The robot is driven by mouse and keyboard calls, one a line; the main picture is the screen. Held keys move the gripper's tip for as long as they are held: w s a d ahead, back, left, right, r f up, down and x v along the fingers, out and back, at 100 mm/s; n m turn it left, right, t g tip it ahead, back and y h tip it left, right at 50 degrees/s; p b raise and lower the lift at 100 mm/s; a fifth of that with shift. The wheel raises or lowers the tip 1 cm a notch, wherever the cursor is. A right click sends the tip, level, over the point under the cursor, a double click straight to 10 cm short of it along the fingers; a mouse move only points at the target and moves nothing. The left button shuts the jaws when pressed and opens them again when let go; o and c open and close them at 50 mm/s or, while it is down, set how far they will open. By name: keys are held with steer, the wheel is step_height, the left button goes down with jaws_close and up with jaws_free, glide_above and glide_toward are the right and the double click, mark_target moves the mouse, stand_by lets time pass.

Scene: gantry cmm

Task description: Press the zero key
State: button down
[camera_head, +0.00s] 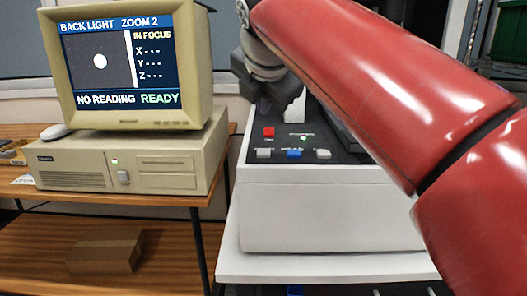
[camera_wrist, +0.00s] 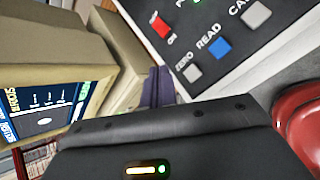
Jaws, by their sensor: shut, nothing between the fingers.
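The zero key (camera_wrist: 193,72) is a small grey key labelled ZERO on the dark panel in the wrist view. It is also the left grey key (camera_head: 264,153) in the front row of the machine's panel in the head view. My gripper (camera_wrist: 158,86) shows as two dark fingers close together, shut and empty, left of the zero key in the wrist picture. In the head view my gripper (camera_head: 264,104) hangs above the panel's back left part, apart from the zero key. Its exact height over the panel is hard to tell.
A blue READ key (camera_wrist: 220,47) and a grey CAL key (camera_wrist: 257,15) sit beside the zero key. A red switch (camera_wrist: 160,26) marked ON is behind it. A beige monitor (camera_head: 125,119) reading "NO READING READY" stands left on a computer case (camera_head: 75,155).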

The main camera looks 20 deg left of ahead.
mark_target(264, 154)
steer(key=shift+f+b, duration=2.1)
steer(key=shift+f, duration=0.95)
steer(key=shift+f, duration=0.15)
steer(key=shift+f, duration=0.3)
steer(key=shift+f+b, duration=0.3)
steer(key=shift+f, duration=0.05)
steer(key=shift+r, duration=0.15)
steer(key=shift+r+p, duration=0.7)
steer(key=shift+p, duration=0.25)
